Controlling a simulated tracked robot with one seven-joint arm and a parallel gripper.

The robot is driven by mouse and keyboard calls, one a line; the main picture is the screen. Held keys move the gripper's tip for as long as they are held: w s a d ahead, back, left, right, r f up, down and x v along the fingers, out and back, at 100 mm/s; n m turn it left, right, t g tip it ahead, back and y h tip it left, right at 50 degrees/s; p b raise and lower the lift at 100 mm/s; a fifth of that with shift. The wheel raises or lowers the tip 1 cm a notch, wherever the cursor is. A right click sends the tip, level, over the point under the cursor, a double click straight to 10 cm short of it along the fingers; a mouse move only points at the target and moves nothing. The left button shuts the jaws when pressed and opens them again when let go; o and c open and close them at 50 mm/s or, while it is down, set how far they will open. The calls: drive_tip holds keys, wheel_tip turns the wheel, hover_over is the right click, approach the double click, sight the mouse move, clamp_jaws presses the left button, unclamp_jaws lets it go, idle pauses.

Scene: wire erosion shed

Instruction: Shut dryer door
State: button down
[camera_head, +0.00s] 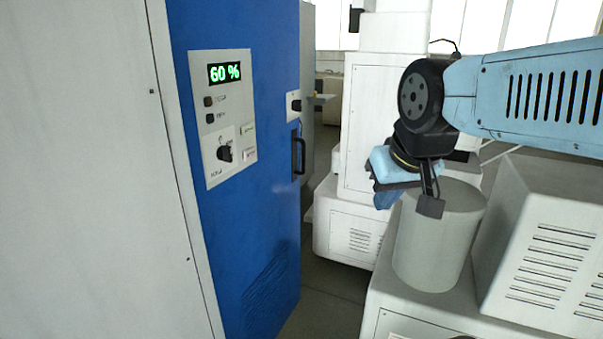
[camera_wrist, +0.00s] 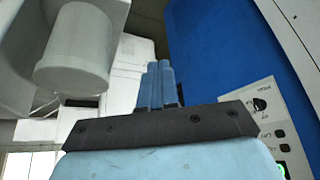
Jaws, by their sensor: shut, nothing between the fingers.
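The dryer is a tall cabinet with a blue front door (camera_head: 235,135). The door carries a control panel (camera_head: 223,117) reading 60 % and a dark handle (camera_head: 298,152) near its right edge. These frames do not clearly show whether the door is fully shut or ajar. My gripper (camera_head: 386,200) is in the air to the right of the door, apart from the handle. In the wrist view my gripper (camera_wrist: 159,80) has its blue fingers together and empty. The blue door (camera_wrist: 215,60) and its panel (camera_wrist: 265,120) show upside down at right there.
A grey cylinder (camera_head: 437,240) stands on a white machine just below and right of my gripper. A vented white box (camera_head: 545,245) is at right. White machines (camera_head: 352,232) stand behind. A strip of dark floor (camera_head: 325,305) is clear between door and machines.

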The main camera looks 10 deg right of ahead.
drive_tip(key=shift+w, duration=0.1)
drive_tip(key=w+m+t, duration=0.1)
drive_tip(key=w+m, duration=0.3)
drive_tip(key=w, duration=2.2)
drive_tip(key=w+f+m, duration=0.1)
drive_tip(key=w+f, duration=0.6)
drive_tip(key=w, duration=0.3)
drive_tip(key=w+f+m+t, duration=0.1)
drive_tip(key=w+f+m, duration=0.1)
drive_tip(key=w+f, duration=0.6)
drive_tip(key=w+f+m, duration=0.1)
drive_tip(key=w+f, duration=0.6)
drive_tip(key=w, duration=0.7)
drive_tip(key=shift+w+d+f, duration=0.15)
drive_tip(key=shift+w+d, duration=0.05)
drive_tip(key=shift+d, duration=0.05)
